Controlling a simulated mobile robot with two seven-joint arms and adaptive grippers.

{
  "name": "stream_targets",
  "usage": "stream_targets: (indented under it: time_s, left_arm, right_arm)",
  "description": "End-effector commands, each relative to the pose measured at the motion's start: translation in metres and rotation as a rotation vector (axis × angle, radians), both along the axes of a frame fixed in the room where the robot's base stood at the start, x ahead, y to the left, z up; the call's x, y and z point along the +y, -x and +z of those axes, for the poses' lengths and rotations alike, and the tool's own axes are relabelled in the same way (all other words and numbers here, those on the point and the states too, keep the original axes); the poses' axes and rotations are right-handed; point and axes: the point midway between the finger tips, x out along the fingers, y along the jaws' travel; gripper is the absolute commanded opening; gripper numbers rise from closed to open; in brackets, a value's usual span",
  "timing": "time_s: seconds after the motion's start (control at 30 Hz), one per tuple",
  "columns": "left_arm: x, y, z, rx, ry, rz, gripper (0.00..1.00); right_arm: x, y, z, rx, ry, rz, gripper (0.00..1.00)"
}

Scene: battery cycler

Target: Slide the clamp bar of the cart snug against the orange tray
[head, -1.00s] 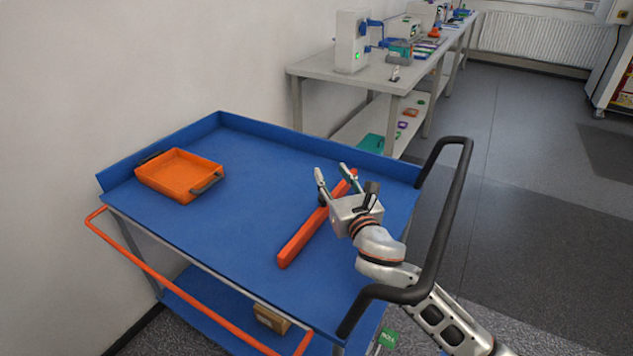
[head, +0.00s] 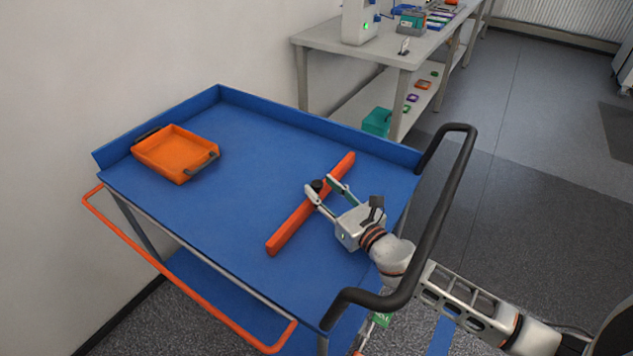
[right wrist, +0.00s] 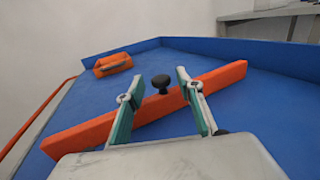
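The orange tray (head: 176,153) with dark handles sits at the far left of the blue cart top. It also shows small at the upper left in the right wrist view (right wrist: 113,64). The orange clamp bar (head: 290,229) lies across the middle of the cart top, well apart from the tray. A black knob (right wrist: 161,82) stands on the bar's middle. My right gripper (head: 320,188) is open at the bar, its fingers on either side of the knob. In the right wrist view a gap shows between each finger and the knob. My left gripper is not in view.
The blue cart top (head: 230,210) has a raised back edge and free room between bar and tray. A black push handle (head: 446,210) rises at the right, under which my right arm passes. A grey bench (head: 370,75) with equipment stands behind.

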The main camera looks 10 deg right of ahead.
Motion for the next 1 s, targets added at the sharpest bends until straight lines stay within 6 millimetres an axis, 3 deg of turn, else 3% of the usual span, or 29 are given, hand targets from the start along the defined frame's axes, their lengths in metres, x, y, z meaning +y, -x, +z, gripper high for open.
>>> stream_targets:
  time_s: [0.2,0.53,0.57,0.7,1.0]
  left_arm:
    - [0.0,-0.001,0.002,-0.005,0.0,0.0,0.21]
    - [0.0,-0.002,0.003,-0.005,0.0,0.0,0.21]
    - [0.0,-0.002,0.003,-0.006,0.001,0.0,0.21]
    - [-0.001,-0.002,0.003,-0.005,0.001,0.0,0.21]
    - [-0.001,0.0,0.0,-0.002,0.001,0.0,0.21]
  right_arm:
    - [0.009,-0.022,0.0,0.0,0.0,0.0,0.37]
    - [0.011,-0.026,0.0,0.0,0.0,0.0,0.37]
    - [0.011,-0.026,0.0,0.0,0.0,0.0,0.34]
    - [0.011,-0.026,0.0,0.0,0.0,0.0,0.0]
    - [0.016,-0.031,0.0,0.0,0.0,0.0,0.0]
